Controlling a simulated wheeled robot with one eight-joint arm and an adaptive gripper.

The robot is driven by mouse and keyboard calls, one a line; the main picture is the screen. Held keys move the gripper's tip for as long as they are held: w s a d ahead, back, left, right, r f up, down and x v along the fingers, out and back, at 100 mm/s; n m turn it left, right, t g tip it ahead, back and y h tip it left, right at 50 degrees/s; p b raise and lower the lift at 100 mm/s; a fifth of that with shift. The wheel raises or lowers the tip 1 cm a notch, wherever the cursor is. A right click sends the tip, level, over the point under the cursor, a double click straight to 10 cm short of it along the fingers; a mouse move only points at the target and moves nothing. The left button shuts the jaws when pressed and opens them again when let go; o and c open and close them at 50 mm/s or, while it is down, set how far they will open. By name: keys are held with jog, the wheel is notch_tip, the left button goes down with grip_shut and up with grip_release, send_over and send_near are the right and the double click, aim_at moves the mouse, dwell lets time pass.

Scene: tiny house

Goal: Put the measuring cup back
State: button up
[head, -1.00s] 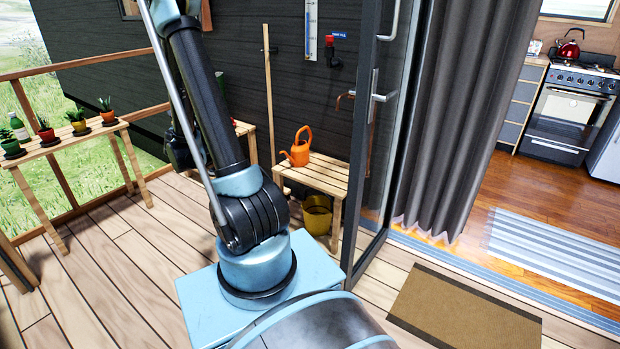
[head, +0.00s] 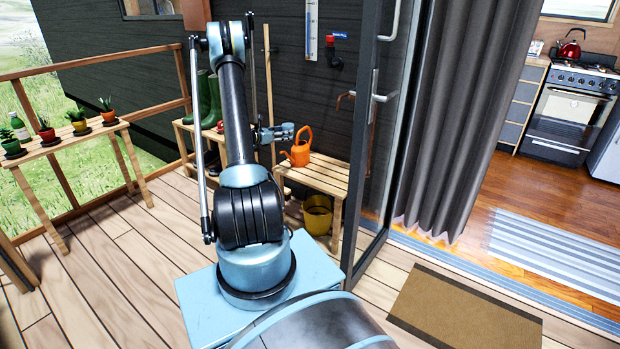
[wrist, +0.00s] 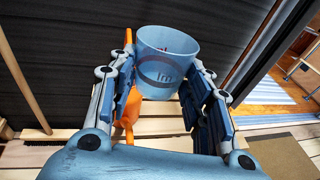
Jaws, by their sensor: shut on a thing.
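The measuring cup (wrist: 168,48) is a light blue, see-through tapered cup with dark and reddish markings. It shows upright in the wrist view, between the two fingers of my gripper (wrist: 161,80). The gripper is shut on it. In the head view my gripper (head: 278,133) is small, just left of the orange watering can, above the slatted bench (head: 318,177). The cup cannot be made out clearly there. In the wrist view the cup partly hides the watering can.
The orange watering can (head: 299,150) stands on the bench, with a yellow bucket (head: 317,216) beneath. Green boots (head: 209,100) stand on a rack behind my arm. The open glass door (head: 369,150) is right of the bench. Potted plants (head: 78,122) line a left shelf. Deck boards in front are clear.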

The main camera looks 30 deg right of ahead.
aim_at(306, 176)
jog(key=s+d+f+m+g, duration=0.35)
jog(key=s+d, duration=0.25)
jog(key=d, duration=0.3)
jog(key=shift+g, duration=0.45)
jog(key=f, duration=1.7)
jog(key=shift+w+f, duration=0.2)
jog(key=shift+f, duration=0.2)
jog(key=shift+f, duration=0.4)
